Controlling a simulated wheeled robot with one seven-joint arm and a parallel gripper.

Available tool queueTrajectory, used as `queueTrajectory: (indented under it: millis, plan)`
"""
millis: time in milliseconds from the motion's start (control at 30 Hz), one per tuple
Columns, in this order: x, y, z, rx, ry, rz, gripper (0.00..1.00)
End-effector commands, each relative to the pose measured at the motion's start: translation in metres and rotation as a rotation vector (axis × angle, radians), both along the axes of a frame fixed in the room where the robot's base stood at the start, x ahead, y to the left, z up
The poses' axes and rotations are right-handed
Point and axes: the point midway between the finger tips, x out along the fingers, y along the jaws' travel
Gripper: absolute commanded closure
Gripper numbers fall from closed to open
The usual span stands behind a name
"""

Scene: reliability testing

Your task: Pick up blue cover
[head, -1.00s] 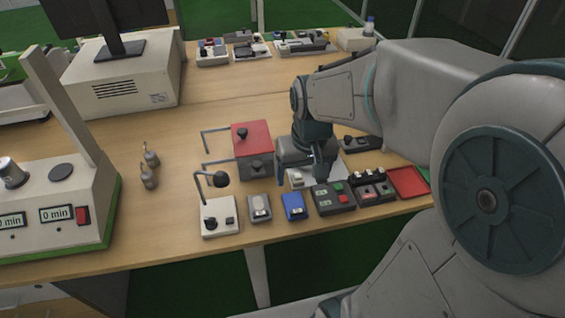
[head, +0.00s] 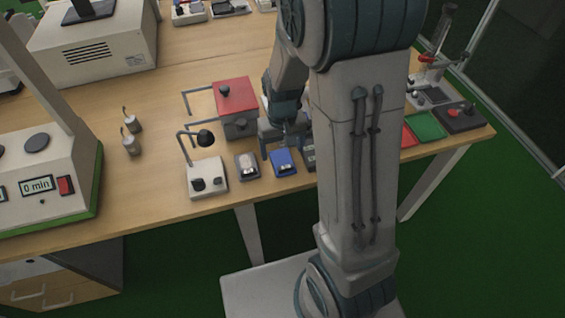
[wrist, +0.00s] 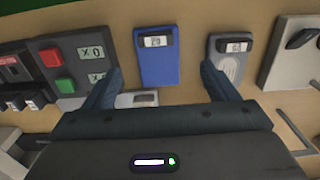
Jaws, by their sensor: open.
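The blue cover (head: 283,161) is a small flat blue piece with a dark and light part on it, lying on the table near its front edge. In the wrist view the blue cover (wrist: 158,70) lies beyond the fingertips, between their lines. My gripper (head: 276,144) is just behind the blue cover, toward the red box. In the wrist view my gripper (wrist: 160,80) is open with nothing between its fingers. I cannot tell its exact height above the table.
A similar grey piece (head: 247,166) lies left of the blue cover. A dark button box (wrist: 75,62) is on its other side. A white lamp-like device (head: 207,178) stands farther left, and a red-topped box (head: 233,95) stands behind.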

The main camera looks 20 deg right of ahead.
Motion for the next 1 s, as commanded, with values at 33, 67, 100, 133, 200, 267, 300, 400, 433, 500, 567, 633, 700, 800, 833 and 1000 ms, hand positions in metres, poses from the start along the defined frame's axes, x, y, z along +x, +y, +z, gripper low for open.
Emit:
queueTrajectory:
  millis: [33, 67, 100, 133, 200, 267, 300, 400, 433, 500, 567, 633, 700, 800, 833, 1000]
  plan:
    - [0.000, 0.000, -0.002, 0.000, 0.001, 0.000, 0.20]
    - [0.000, 0.000, -0.004, 0.000, 0.002, 0.000, 0.20]
    - [0.000, -0.001, -0.007, 0.000, 0.003, -0.001, 0.20]
    - [0.001, -0.001, -0.010, 0.000, 0.003, -0.001, 0.20]
    - [0.002, -0.002, -0.019, -0.001, 0.005, -0.001, 0.20]
    - [0.004, -0.003, -0.027, -0.001, 0.004, -0.001, 0.20]
    - [0.005, -0.003, -0.033, -0.001, 0.005, -0.001, 0.20]
    - [0.005, -0.004, -0.045, 0.000, 0.004, -0.002, 0.20]
    - [0.005, -0.004, -0.048, -0.001, 0.003, -0.002, 0.20]
    - [0.005, -0.004, -0.052, -0.001, 0.002, -0.001, 0.20]
    - [0.005, -0.004, -0.053, -0.001, 0.001, -0.001, 0.20]
    - [0.005, -0.004, -0.054, -0.001, 0.000, -0.001, 0.20]
    - [0.005, -0.004, -0.053, 0.000, 0.000, -0.001, 0.20]
    - [0.005, -0.004, -0.053, 0.000, 0.000, -0.001, 0.31]
    - [0.005, -0.003, -0.053, 0.000, 0.000, -0.001, 0.39]
    - [0.005, -0.003, -0.053, 0.000, 0.000, -0.001, 0.69]
